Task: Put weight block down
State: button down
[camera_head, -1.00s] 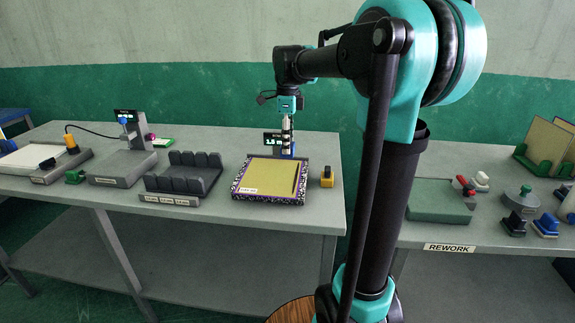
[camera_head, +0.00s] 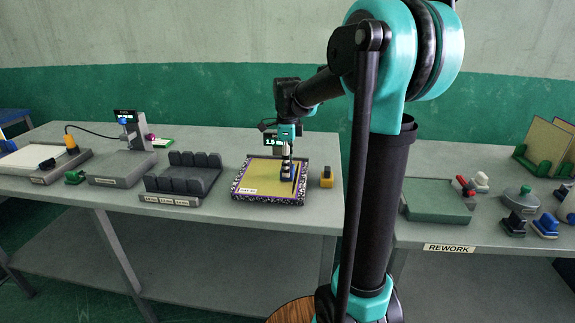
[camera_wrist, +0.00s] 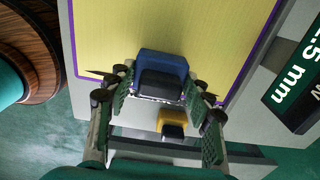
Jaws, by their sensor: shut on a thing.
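My gripper (camera_head: 287,160) points down over the right part of a yellow pad (camera_head: 262,181) with a dark speckled border and purple edge. It is shut on the weight block (camera_wrist: 160,70), which is blue with a dark handle, between the two fingers in the wrist view. In the head view the block (camera_head: 287,172) shows as a small dark shape low over the pad. I cannot tell whether its underside touches the pad. A display (camera_wrist: 295,88) reading in mm stands behind the pad.
A yellow-and-black block (camera_head: 327,177) stands on the bench just right of the pad. A grey slotted rack (camera_head: 182,178) and a scale-like stand (camera_head: 122,168) are to the left. The rework bench (camera_head: 450,236) with several small items is at the right.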

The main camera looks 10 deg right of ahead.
jog(key=shift+f, duration=0.1)
jog(key=c, duration=0.6)
grip_release()
jog(key=shift+c, duration=0.2)
notch_tip(320, 180, up, 12)
